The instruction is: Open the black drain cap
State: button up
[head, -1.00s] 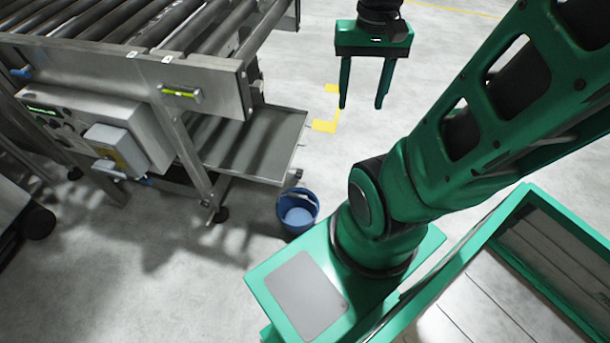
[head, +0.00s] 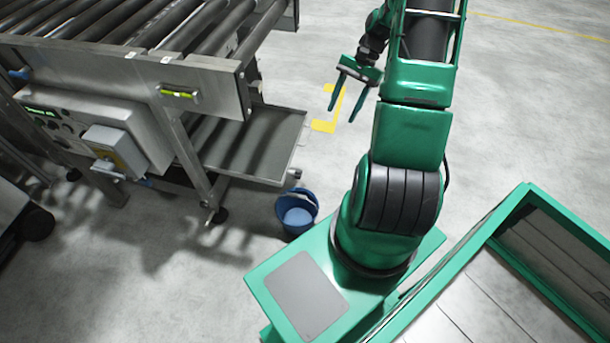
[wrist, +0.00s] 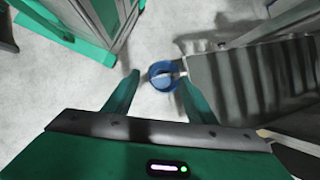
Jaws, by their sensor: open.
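My gripper (head: 342,114) is open and empty, held out in the air to the right of the metal tray (head: 255,145). In the wrist view, its two fingers (wrist: 159,76) point toward the blue bucket, which shows between and beyond the tips. A small fitting (head: 296,173) sits at the tray's front right corner, above the bucket. It is too small to tell whether it is the black drain cap. I cannot clearly make out the cap in either view. The tray also fills the right of the wrist view (wrist: 240,85).
The blue bucket (head: 297,221) stands on the floor by the tray corner, beside my base. A roller conveyor (head: 150,75) on metal legs and a grey control box (head: 117,150) stand left. The floor right of the tray is clear, with yellow marks (head: 324,126).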

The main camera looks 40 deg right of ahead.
notch_tip(320, 180, down, 12)
jog(key=d+r+m+t+y, duration=0.1)
jog(key=d+m+t+y, duration=0.1)
jog(key=m+y, duration=0.1)
jog(key=m+t+y, duration=0.2)
jog(key=m+t, duration=1.1)
jog(key=m, duration=0.1)
send_near(299, 174)
jog(key=w+a+f, duration=0.2)
jog(key=w+a, duration=0.2)
jog(key=w, duration=0.3)
